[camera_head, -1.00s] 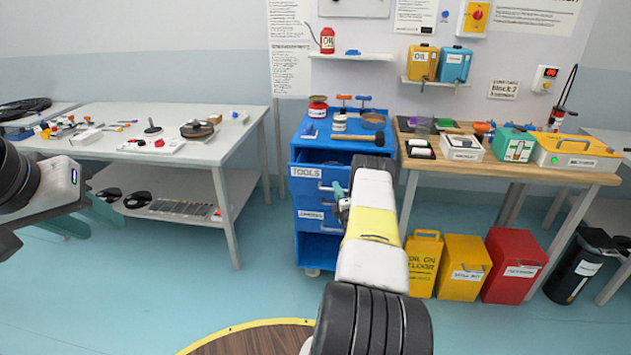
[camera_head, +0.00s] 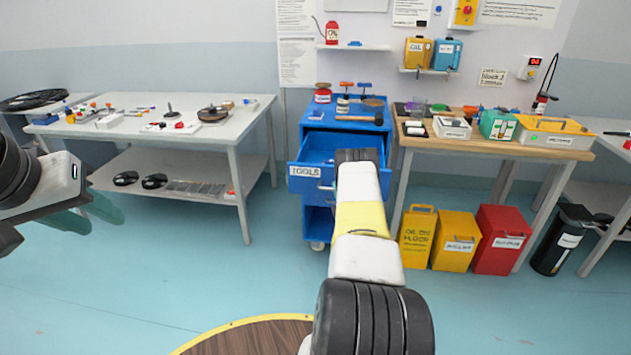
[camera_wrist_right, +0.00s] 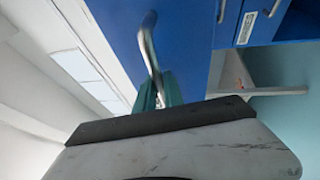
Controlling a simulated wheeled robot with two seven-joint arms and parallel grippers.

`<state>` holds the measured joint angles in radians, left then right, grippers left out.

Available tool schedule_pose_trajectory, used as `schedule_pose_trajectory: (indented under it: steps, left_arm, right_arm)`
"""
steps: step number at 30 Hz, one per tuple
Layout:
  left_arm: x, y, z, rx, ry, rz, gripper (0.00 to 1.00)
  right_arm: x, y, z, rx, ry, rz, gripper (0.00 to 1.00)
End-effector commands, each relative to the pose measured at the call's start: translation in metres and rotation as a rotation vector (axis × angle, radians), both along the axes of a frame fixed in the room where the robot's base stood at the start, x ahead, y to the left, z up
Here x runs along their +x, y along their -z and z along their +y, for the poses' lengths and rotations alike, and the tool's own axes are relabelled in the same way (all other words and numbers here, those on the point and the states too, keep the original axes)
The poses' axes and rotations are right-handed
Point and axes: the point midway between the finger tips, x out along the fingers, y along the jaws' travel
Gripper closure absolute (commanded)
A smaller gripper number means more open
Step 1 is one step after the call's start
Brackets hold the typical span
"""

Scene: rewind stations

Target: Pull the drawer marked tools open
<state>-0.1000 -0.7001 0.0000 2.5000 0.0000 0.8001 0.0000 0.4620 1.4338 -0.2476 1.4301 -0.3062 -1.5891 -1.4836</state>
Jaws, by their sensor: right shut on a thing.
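The tools drawer (camera_head: 309,184) is the top drawer of the blue cabinet (camera_head: 318,220). Its white label reads TOOLS. It stands partly out, with its blue inside showing from above. My right gripper (camera_wrist_right: 160,88) is shut on the drawer's grey metal handle (camera_wrist_right: 149,42) in the right wrist view. In the head view my right forearm hides that gripper, the handle and the right part of the drawer front. My left gripper (camera_head: 88,212) is far to the left, away from the cabinet, with its teal fingers apart and empty.
A hammer (camera_head: 358,119) and other items lie on the cabinet top. A grey table (camera_head: 190,140) stands left, a wooden workbench (camera_head: 480,145) right. Yellow bins (camera_head: 417,238) and a red bin (camera_head: 499,240) sit under the workbench. The floor before the cabinet is clear.

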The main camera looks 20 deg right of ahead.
Motion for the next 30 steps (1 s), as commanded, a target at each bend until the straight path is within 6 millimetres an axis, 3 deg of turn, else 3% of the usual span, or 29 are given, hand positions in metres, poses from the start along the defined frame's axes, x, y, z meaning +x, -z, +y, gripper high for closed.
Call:
schedule_pose_trajectory:
  steps: [13, 14, 17, 26, 30]
  left_arm:
    - [0.000, 0.000, 0.000, 0.000, 0.000, 0.000, 0.64]
    - [0.000, 0.000, 0.000, 0.000, 0.000, 0.000, 0.64]
    - [0.000, 0.000, 0.000, 0.000, 0.000, 0.000, 0.64]
    - [0.000, 0.000, 0.000, 0.000, 0.000, 0.000, 0.64]
    - [0.000, 0.000, 0.000, 0.000, 0.000, 0.000, 0.64]
  right_arm:
    - [-0.001, 0.001, -0.001, 0.001, 0.002, 0.002, 1.00]
    - [-0.001, 0.001, -0.001, 0.001, 0.002, 0.002, 0.85]
    - [-0.001, 0.001, -0.001, 0.001, 0.002, 0.002, 0.66]
    - [-0.001, 0.000, 0.000, 0.000, 0.001, 0.000, 0.66]
    - [-0.010, 0.003, 0.001, 0.000, 0.001, 0.001, 0.66]
